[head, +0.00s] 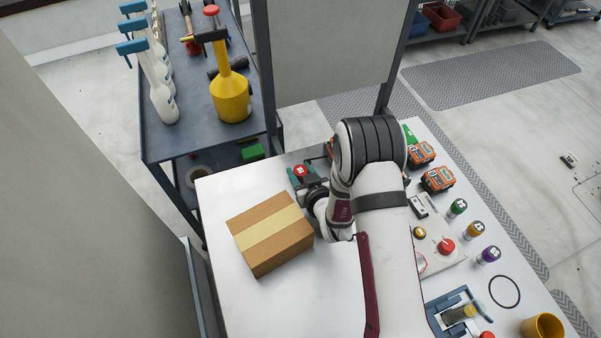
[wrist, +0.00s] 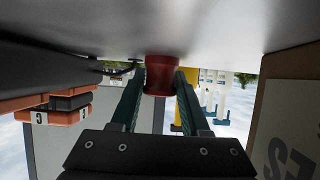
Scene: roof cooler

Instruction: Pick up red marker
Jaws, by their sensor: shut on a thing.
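The red marker (head: 300,170) is a short red cylinder with a white mark on top, near the far edge of the white table, beyond the cardboard box. My gripper (head: 301,178) reaches it from the near side and is shut on it. In the wrist view the red marker (wrist: 161,75) sits between the two dark green fingers of my gripper (wrist: 160,85). It appears upside down there and seems to touch or nearly touch the table surface; I cannot tell which. My arm hides part of the table to the right.
The cardboard box (head: 272,234) stands close to the gripper's left. Orange-black blocks (head: 437,180), a green marker (head: 457,207), a yellow marker (head: 474,230) and a purple marker (head: 489,255) stand on the right. A trolley (head: 162,147) with a yellow container (head: 231,98) is beyond the table.

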